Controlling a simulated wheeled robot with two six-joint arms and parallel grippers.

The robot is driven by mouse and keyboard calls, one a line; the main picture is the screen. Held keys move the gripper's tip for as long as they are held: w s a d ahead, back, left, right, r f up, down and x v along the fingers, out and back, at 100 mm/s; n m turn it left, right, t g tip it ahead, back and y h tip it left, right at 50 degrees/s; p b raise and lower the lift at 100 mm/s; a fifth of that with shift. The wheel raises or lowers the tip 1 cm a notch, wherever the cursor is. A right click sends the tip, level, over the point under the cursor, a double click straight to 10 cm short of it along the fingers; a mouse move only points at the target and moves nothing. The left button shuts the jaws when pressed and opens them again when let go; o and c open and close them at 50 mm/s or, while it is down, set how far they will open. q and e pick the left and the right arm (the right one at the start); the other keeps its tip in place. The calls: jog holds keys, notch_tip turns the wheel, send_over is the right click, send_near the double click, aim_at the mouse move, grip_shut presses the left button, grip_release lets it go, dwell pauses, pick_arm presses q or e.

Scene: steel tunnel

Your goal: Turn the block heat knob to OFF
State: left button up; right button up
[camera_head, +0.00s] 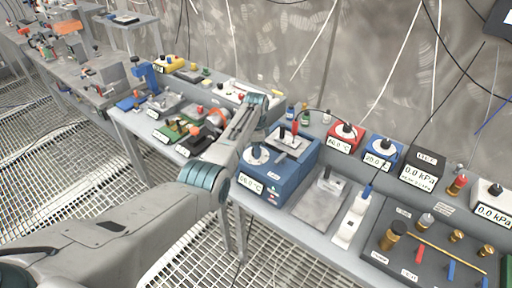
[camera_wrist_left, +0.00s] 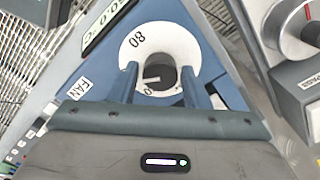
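The block heat unit is a blue box (camera_head: 280,170) with a 56.0 °C display, in the middle of the head view. Its black block heat knob (camera_wrist_left: 160,77) sits on a white dial (camera_wrist_left: 133,50) with marks 80 and 0 readable. A pale line on the knob points left in the wrist view, nearer the 0 than the 80. My left gripper (camera_wrist_left: 160,82) has one finger on each side of the knob, with a small gap visible. In the head view my left gripper (camera_head: 252,146) is partly hidden by my arm. My right gripper is not in view.
A metal block with a red-handled probe (camera_head: 294,130) stands behind the knob. A red unit (camera_head: 345,138) and a blue unit (camera_head: 383,151) are to the right.

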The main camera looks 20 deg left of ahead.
pick_arm(q)
jog(key=c, duration=0.6)
